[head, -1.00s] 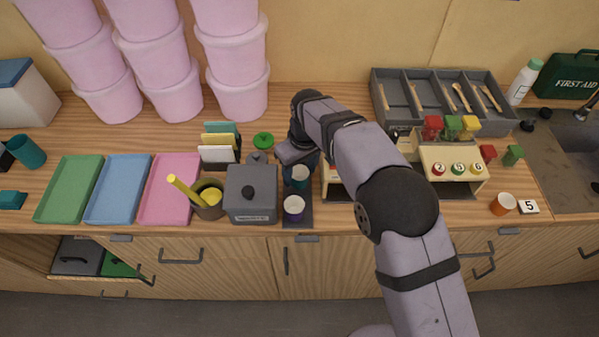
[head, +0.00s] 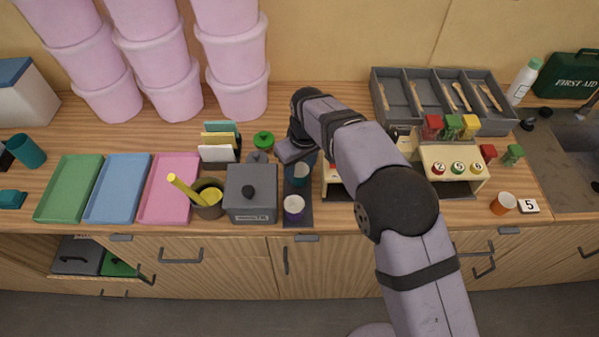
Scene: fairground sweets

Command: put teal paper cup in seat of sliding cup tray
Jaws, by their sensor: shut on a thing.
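The sliding cup tray (head: 298,221) is a dark narrow strip running front to back, just right of the grey lidded box. A purple cup with a pale inside (head: 294,205) stands in its front part. The teal paper cup (head: 299,174) is behind that cup, over the tray's rear part. My gripper (head: 300,160) points down over the rear of the tray, shut on the teal paper cup. My wrist hides most of the jaws. I cannot tell whether the cup's base touches the tray.
The grey box (head: 251,205) stands close on the tray's left. A cream stand with numbered jars (head: 452,165) is on the right, partly behind my arm.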

